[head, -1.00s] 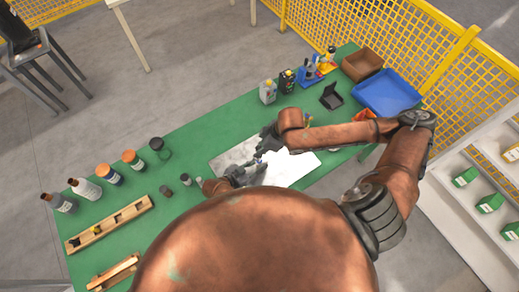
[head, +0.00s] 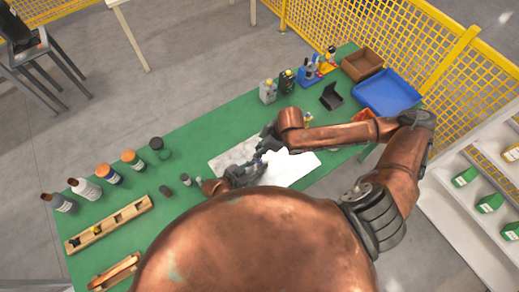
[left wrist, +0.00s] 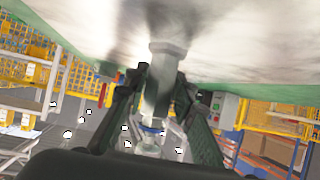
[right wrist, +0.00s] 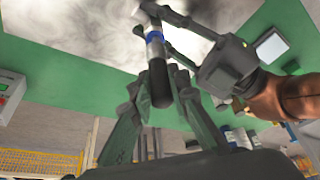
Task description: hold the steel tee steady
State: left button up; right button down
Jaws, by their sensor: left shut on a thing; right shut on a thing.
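The steel tee (left wrist: 168,48) is a grey metal piece between the fingers of my left gripper (left wrist: 158,82), which is shut on it. In the head view, my left gripper (head: 250,172) is low over the white-grey sheet, close to my right gripper (head: 270,143). In the right wrist view, my right gripper (right wrist: 160,82) is shut on a dark cylindrical part (right wrist: 158,68) with a blue band (right wrist: 154,37). The banded end points toward my left gripper (right wrist: 160,14). My fingers hide much of the tee, and I cannot tell whether the two parts touch.
The white-grey sheet (head: 300,172) lies on the green table (head: 205,137). Bottles and jars (head: 108,174) and wooden racks (head: 110,222) stand at the left. A blue bin (head: 388,92), brown box (head: 362,64) and black open case (head: 331,97) are at the far right.

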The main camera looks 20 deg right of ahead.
jog(key=r+n+g+h, duration=0.2)
jog(key=n, duration=0.8)
jog(key=r+n+g+h, duration=0.2)
jog(key=n, duration=0.9)
jog(key=a+r+n+g+h, duration=0.1)
jog(key=r+n+g+h, duration=0.1)
jog(key=n, duration=0.9)
jog(key=shift+w+r+g, duration=0.15)
jog(key=shift+r+g, duration=0.15)
jog(key=shift+r, duration=0.15)
jog(key=shift+d+r+n+h, duration=0.2)
jog(key=shift+r+n+h, duration=0.25)
jog(key=shift+n, duration=0.55)
jog(key=shift+f, duration=2.85)
jog(key=shift+a, duration=0.1)
jog(key=shift+a+m+g+h, duration=0.3)
jog(key=shift+a+m+h, duration=0.35)
jog(key=shift+a+m, duration=0.5)
